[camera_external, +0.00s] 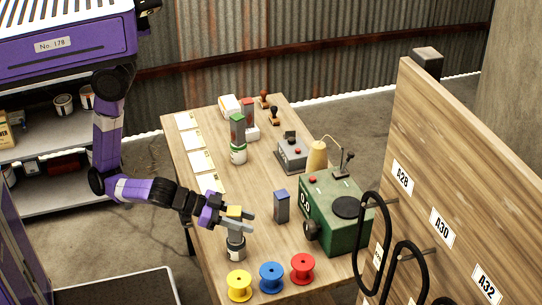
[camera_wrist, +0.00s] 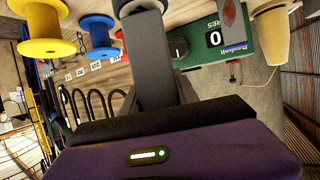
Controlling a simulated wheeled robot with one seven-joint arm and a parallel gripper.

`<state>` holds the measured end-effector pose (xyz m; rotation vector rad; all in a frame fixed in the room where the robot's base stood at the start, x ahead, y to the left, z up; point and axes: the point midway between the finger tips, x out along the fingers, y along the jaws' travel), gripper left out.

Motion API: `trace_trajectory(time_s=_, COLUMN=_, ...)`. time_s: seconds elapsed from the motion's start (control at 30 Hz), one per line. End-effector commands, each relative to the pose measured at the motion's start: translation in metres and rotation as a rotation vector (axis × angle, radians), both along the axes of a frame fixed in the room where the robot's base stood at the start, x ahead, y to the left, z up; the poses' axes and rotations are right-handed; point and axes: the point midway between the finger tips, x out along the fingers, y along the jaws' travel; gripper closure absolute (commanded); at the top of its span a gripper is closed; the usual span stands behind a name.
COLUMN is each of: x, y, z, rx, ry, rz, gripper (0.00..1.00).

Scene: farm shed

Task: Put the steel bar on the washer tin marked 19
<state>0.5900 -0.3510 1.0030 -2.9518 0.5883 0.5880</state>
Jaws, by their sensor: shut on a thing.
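My gripper (camera_external: 241,221) is shut on a grey upright bar with a yellow top, which I take to be the steel bar (camera_external: 236,229). In the wrist view the grey bar (camera_wrist: 150,60) fills the middle, between my fingers. A short tin (camera_external: 236,250) stands directly below the bar near the table's front. The bar's lower end looks to be on or just over it; I cannot tell if they touch. A small part of the tin (camera_wrist: 128,6) shows at the wrist view's top edge. I cannot read its mark.
Yellow (camera_external: 239,285), blue (camera_external: 271,277) and red (camera_external: 302,268) spools stand at the front. A blue-topped block (camera_external: 281,206) and green machine (camera_external: 333,212) stand to the right. A green-topped bar (camera_external: 238,128) is on another tin (camera_external: 238,155) farther back. Pale cards line the left edge.

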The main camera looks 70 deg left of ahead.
Motion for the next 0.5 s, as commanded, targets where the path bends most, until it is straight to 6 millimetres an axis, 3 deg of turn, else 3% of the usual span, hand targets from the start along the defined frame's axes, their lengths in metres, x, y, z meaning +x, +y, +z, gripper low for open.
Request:
trace_trajectory(time_s=0.47, x=0.0004, y=0.0001, z=-0.0093, rx=-0.001, ry=-0.002, rz=0.000, gripper=1.00)
trace_trajectory(time_s=0.5, x=0.0003, y=0.0003, z=-0.0085, rx=0.000, ry=-0.001, rz=0.000, gripper=0.56)
